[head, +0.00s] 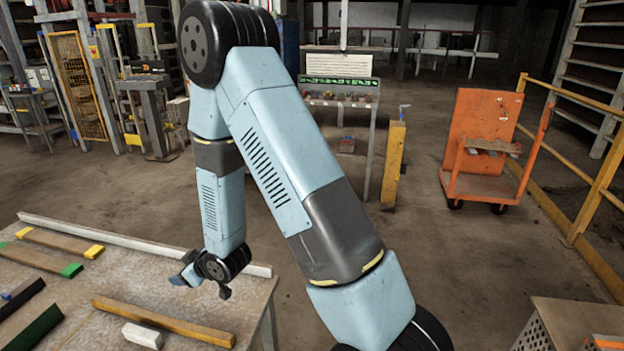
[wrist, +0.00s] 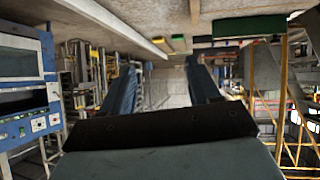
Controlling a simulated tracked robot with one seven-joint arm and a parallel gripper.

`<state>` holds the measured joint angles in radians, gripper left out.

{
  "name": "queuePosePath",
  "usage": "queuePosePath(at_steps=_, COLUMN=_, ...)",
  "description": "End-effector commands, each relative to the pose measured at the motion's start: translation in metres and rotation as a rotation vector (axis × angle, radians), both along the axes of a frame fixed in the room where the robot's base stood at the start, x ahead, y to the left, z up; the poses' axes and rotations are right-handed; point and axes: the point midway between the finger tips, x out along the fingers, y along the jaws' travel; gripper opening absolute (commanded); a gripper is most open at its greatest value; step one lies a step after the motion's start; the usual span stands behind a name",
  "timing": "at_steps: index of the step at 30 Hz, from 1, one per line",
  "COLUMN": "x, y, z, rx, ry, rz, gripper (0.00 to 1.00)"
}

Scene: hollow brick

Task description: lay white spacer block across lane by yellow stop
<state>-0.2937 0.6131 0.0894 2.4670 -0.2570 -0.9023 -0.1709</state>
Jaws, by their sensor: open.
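The white spacer block (head: 142,336) lies on the table near its front edge, just in front of a long ochre bar (head: 165,320). A brown bar (head: 60,243) farther back has yellow ends (head: 94,252); I cannot tell which yellow part is the stop. A brown bar (head: 38,259) in front of it has a green end, and the gap between the bars is bare. My gripper (head: 205,284) is open and empty near the table's right edge, behind and right of the block. Its spread fingers also show in the wrist view (wrist: 160,72). I cannot make out the block there.
A white rail (head: 130,236) runs along the table's back. A dark green bar (head: 35,328) and a blue-tipped bar (head: 20,297) lie at left. An orange cart (head: 480,150) and yellow railing (head: 590,200) stand beyond at right. The table's middle is fairly clear.

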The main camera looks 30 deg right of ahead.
Motion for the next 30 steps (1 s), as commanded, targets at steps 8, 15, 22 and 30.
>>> queuePosePath(at_steps=8, x=0.014, y=-0.051, z=0.077, rx=-0.08, ry=0.044, rz=-0.121, gripper=0.61)
queuePosePath(at_steps=15, x=0.005, y=-0.097, z=0.14, rx=-0.128, ry=0.101, rz=-0.234, gripper=0.61)
queuePosePath(at_steps=22, x=-0.021, y=-0.141, z=0.196, rx=-0.153, ry=0.162, rz=-0.349, gripper=0.61)
queuePosePath(at_steps=30, x=-0.072, y=-0.186, z=0.255, rx=-0.153, ry=0.248, rz=-0.476, gripper=0.61)
